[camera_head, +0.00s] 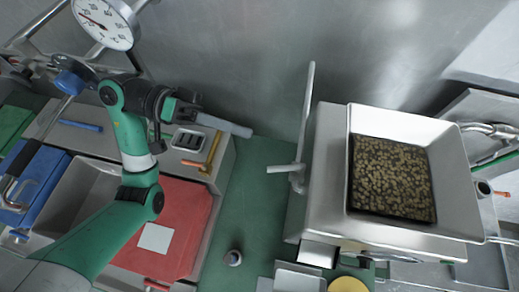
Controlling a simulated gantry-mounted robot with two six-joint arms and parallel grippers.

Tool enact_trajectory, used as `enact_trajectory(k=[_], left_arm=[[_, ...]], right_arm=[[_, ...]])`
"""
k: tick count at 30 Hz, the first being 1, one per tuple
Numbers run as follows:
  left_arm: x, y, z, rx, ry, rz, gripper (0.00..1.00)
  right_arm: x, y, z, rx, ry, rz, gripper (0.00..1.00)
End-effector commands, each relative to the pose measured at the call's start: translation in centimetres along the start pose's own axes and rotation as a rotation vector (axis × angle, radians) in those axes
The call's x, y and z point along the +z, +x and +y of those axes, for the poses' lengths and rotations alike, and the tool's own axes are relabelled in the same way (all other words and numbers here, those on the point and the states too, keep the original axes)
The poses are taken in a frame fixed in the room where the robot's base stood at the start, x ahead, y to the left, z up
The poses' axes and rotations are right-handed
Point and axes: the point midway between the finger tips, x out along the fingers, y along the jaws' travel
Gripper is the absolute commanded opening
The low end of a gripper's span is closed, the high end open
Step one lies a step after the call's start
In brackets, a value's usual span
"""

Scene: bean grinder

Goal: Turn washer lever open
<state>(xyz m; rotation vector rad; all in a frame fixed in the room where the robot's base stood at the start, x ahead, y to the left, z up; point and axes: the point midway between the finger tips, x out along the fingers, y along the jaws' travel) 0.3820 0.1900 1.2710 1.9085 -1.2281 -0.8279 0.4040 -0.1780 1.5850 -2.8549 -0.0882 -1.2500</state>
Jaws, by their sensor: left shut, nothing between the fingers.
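My left gripper (193,109) is at the upper middle left, at the end of the green arm. Its fingers are shut and empty. A grey bar (224,125) extends to the right from just beside the fingertips; I cannot tell whether they touch. Below the gripper, a yellow-orange lever (213,149) with an orange end stands on the grey unit beside a dark slotted panel (187,139). I cannot tell for certain which part is the washer lever. My right gripper is not in view.
A steel hopper (458,198) full of beans (392,180) stands at right. A tall metal rod (307,110) rises beside it. A round dial gauge (104,23) is at upper left. A red panel (188,225) lies beside my arm. The green floor (250,205) between the units is mostly clear.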

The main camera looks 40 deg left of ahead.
Motion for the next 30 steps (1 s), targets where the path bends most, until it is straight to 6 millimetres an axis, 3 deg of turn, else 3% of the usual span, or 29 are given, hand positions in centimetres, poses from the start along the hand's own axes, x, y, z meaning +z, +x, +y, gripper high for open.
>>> enact_trajectory(k=[1,4,8,13,17,29,30], left_arm=[[1.4,-1.4,-3.3,-0.034,-0.005,0.043,0.0],[1.8,-3.5,-5.2,-0.071,-0.014,0.101,0.0],[1.7,-4.8,-5.8,-0.089,-0.021,0.131,0.0],[1.5,-4.5,-5.5,-0.086,-0.023,0.131,0.0],[1.3,-3.0,-5.5,-0.084,-0.023,0.129,0.0],[0.3,5.3,-6.2,-0.083,-0.025,0.126,0.0],[0.9,5.6,-6.3,-0.084,-0.026,0.129,0.0]], right_arm=[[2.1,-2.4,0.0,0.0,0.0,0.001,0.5],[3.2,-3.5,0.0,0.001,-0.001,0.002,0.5],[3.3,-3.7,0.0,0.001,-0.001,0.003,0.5],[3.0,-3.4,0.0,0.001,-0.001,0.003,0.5],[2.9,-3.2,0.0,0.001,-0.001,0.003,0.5],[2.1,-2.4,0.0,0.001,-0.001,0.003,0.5],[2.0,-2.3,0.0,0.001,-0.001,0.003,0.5]])
